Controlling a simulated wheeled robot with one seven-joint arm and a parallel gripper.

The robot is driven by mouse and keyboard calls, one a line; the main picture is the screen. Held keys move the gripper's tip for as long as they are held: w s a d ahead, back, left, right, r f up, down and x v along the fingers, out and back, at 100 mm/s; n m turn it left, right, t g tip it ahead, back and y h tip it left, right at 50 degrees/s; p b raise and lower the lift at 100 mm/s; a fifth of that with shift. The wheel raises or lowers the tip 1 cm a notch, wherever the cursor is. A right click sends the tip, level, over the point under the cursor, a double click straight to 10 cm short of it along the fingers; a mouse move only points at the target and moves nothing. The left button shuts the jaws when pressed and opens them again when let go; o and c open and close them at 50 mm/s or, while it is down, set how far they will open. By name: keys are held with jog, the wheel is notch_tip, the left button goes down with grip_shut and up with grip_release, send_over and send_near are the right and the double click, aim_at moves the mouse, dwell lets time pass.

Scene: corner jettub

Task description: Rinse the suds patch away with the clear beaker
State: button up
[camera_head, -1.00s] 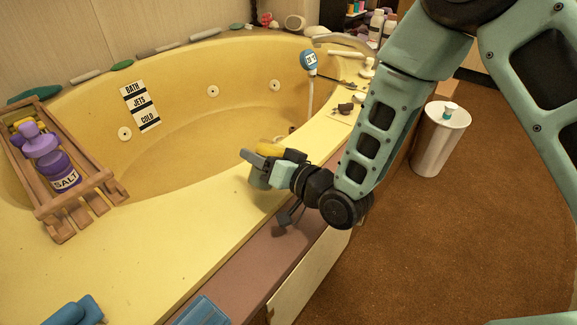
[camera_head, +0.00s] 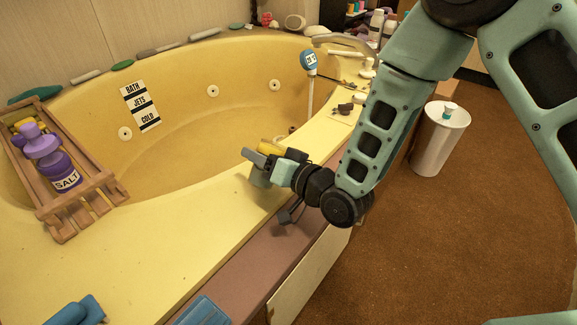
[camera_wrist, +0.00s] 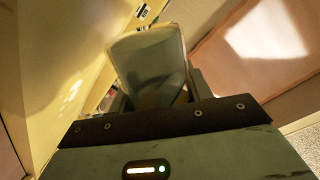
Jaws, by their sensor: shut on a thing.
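My gripper (camera_head: 262,163) is shut on the clear beaker and is over the tub's front rim (camera_head: 225,205). In the wrist view the beaker (camera_wrist: 150,62) stands between the fingers, see-through and slightly tilted, with its wide end toward the top of the picture. In the head view only part of the beaker (camera_head: 259,179) shows, below the fingers, greyish against the yellow rim. I cannot tell whether it holds water. I cannot make out a suds patch in either view; pale glints show on the yellow surface in the wrist view.
A wooden caddy (camera_head: 65,215) with a purple salt bottle (camera_head: 52,160) lies across the tub's left end. A blue-headed shower handset (camera_head: 309,61) stands at the far right rim. Blue items (camera_head: 203,312) lie at the near edge. A white bin (camera_head: 440,138) stands on the brown floor.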

jog(key=shift+w+d+r+m+p, duration=0.15)
jog(key=shift+r+m+p, duration=0.15)
jog(key=shift+m+p, duration=0.3)
dwell(1.2)
jog(key=shift+f+m+g, duration=0.3)
jog(key=shift+f+m, duration=0.1)
jog(key=shift+m, duration=0.3)
dwell(1.6)
jog(key=shift+r+m+p, duration=0.35)
jog(key=shift+m+p, duration=0.35)
jog(key=shift+m, duration=0.1)
dwell(1.4)
jog(key=shift+f+m, duration=0.15)
jog(key=shift+m, duration=0.15)
dwell(0.6)
